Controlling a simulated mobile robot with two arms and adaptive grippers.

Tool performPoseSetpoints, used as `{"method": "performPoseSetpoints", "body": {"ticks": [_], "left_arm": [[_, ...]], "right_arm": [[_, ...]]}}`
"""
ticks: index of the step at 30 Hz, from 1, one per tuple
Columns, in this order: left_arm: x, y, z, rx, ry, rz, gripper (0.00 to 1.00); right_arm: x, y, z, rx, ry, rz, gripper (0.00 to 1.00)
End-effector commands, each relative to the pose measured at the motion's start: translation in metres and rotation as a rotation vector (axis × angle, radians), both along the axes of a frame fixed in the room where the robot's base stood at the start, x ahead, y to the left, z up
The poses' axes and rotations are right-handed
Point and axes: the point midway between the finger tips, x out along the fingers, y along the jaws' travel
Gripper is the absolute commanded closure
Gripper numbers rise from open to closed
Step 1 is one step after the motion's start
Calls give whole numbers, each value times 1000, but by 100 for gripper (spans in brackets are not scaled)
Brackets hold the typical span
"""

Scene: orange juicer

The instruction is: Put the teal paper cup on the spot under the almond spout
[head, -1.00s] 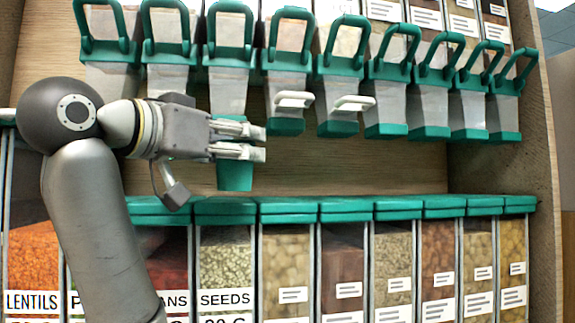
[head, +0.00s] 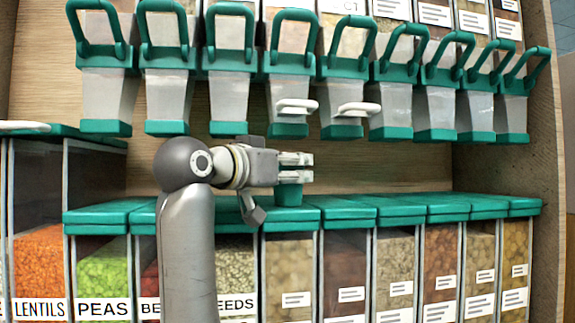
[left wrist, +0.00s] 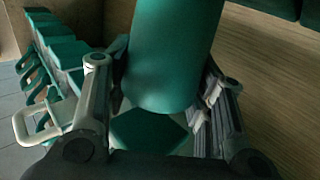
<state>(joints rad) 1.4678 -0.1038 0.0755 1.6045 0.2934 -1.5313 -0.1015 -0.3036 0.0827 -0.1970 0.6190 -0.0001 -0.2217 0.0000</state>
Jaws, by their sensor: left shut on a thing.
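My left gripper (head: 300,167) is shut on the teal paper cup (head: 289,195). The cup looks upright in its fingers, with its lower end just over or on a teal bin lid; I cannot tell if it touches. The cup fills the top middle of the left wrist view (left wrist: 172,55), between the fingers. Above the cup in the head view hangs a dispenser spout (head: 288,131) with a white lever (head: 297,106). A second spout (head: 342,132) with a white lever is to its right. I cannot read which one is almond. My right gripper is not in view.
A row of clear dispensers with teal handles (head: 231,40) hangs above. Below is a row of bins with teal lids (head: 400,204), forming a shelf. The lid to the right of the cup is clear. A wooden side wall (head: 510,165) closes the right end.

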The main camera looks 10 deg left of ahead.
Motion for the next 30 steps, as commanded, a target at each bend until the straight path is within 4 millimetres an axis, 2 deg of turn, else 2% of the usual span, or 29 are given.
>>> {"method": "performPoseSetpoints", "body": {"ticks": [9, 10, 15, 26, 30], "left_arm": [[0, 0, -5, 0, 0, 0, 60], [0, 0, -3, 0, 0, 0, 48], [0, 0, -3, -1, 0, 0, 29], [-1, 0, 1, -1, -1, 0, 29], [-16, 7, -1, -2, -5, 2, 29]], "right_arm": [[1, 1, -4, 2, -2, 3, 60], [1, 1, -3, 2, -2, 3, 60], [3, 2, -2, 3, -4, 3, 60], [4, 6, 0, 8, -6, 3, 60], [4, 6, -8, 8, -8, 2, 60]]}}
